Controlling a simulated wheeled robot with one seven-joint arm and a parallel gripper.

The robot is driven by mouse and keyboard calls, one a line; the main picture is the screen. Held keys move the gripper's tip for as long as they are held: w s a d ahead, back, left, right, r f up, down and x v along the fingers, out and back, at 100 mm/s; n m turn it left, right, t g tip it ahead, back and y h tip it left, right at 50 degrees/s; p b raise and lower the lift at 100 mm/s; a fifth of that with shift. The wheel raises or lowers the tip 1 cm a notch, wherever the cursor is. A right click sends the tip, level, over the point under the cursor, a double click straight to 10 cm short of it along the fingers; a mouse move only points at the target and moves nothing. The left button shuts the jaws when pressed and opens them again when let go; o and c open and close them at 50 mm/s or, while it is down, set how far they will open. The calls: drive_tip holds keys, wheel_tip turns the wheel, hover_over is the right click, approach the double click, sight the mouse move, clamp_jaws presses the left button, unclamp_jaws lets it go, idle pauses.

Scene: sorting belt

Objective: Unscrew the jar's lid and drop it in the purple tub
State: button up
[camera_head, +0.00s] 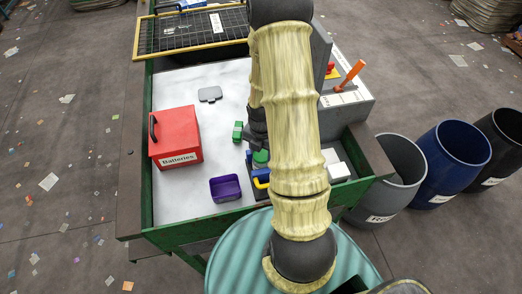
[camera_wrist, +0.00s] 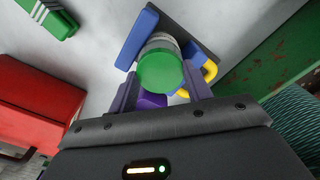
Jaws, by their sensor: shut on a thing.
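The jar (camera_wrist: 160,40) has a pale grey body and a green lid (camera_wrist: 160,72). It sits in a blue holder (camera_wrist: 135,40) with a yellow handle (camera_wrist: 211,71). The lid also shows in the head view (camera_head: 261,157), partly behind my arm. My gripper (camera_wrist: 160,80) is shut on the lid, one finger on each side, with the lid on the jar. Whether the lid has turned cannot be told. The purple tub (camera_head: 225,188) stands left of the holder in the head view and looks empty.
A red Batteries box (camera_head: 176,138) stands at the left of the white table (camera_head: 185,205). A green block (camera_head: 238,131) and a grey flat piece (camera_head: 210,94) lie nearby. White blocks (camera_head: 336,165) are at right. Grey, blue and black bins stand on the floor at right.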

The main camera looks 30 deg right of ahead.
drive_tip(key=shift+s+f+n+p, duration=0.1)
drive_tip(key=shift+n+p, duration=0.65)
drive_tip(key=shift+n, duration=1.55)
drive_tip(key=shift+n+p, duration=0.75)
drive_tip(key=shift+n, duration=0.75)
drive_tip(key=shift+n+p, duration=0.55)
drive_tip(key=shift+n, duration=0.85)
drive_tip(key=shift+n+p, duration=0.3)
drive_tip(key=shift+n, duration=0.1)
drive_tip(key=shift+n+p, duration=0.6)
drive_tip(key=shift+n, duration=1.3)
